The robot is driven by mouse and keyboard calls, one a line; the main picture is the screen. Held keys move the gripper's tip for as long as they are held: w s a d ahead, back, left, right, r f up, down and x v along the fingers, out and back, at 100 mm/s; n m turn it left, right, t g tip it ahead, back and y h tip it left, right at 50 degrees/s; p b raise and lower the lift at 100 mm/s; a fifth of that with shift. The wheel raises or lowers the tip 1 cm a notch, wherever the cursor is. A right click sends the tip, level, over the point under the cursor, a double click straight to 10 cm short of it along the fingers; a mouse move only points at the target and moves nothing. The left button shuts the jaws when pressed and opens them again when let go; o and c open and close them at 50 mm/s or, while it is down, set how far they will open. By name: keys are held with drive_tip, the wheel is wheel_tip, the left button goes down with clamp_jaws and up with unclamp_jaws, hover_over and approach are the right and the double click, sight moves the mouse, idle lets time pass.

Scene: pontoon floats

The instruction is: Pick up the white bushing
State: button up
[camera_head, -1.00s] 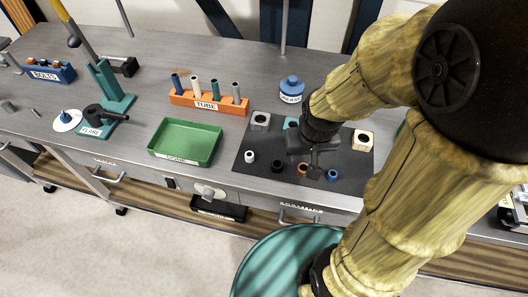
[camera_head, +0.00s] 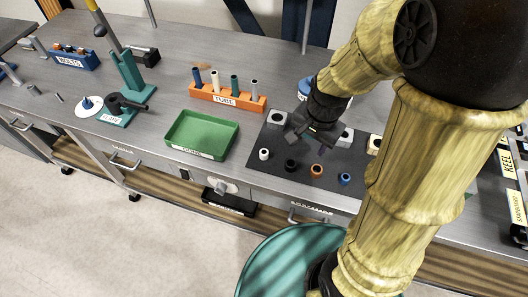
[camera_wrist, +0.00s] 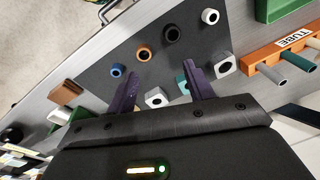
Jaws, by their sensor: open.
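The white bushing (camera_head: 264,154) stands on the dark mat (camera_head: 273,137), at the left end of a row of small bushings. In the wrist view the white bushing (camera_wrist: 210,16) is near the top, beyond and to the right of my fingers. My gripper (camera_head: 308,141) is over the mat, to the right of the white bushing. In the wrist view my gripper (camera_wrist: 160,88) has its two purple fingers spread apart, with nothing held between them.
Black (camera_head: 291,165), orange (camera_head: 316,170) and blue (camera_head: 345,179) bushings stand in the same row. Square blocks with holes, such as the grey one (camera_head: 277,119), stand behind. A green tray (camera_head: 202,135) and an orange tube rack (camera_head: 228,97) are to the left.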

drive_tip(key=w+a+m+p, duration=0.1)
drive_tip(key=w+a+m, duration=0.3)
drive_tip(key=m, duration=0.6)
drive_tip(key=w+a+r+m+g+p, duration=0.1)
drive_tip(key=w+a+m+p, duration=0.1)
drive_tip(key=w+a+m, duration=0.3)
drive_tip(key=a+m, duration=0.3)
drive_tip(key=m, duration=0.2)
drive_tip(key=shift+r+g, duration=0.15)
drive_tip(key=shift+g, duration=0.15)
drive_tip(key=shift+d, duration=0.1)
drive_tip(key=p, duration=0.1)
hover_over(262, 151)
wheel_tip(262, 151, down, 12)
drive_tip(key=shift+f, duration=0.15)
drive_tip(key=shift+d, duration=0.1)
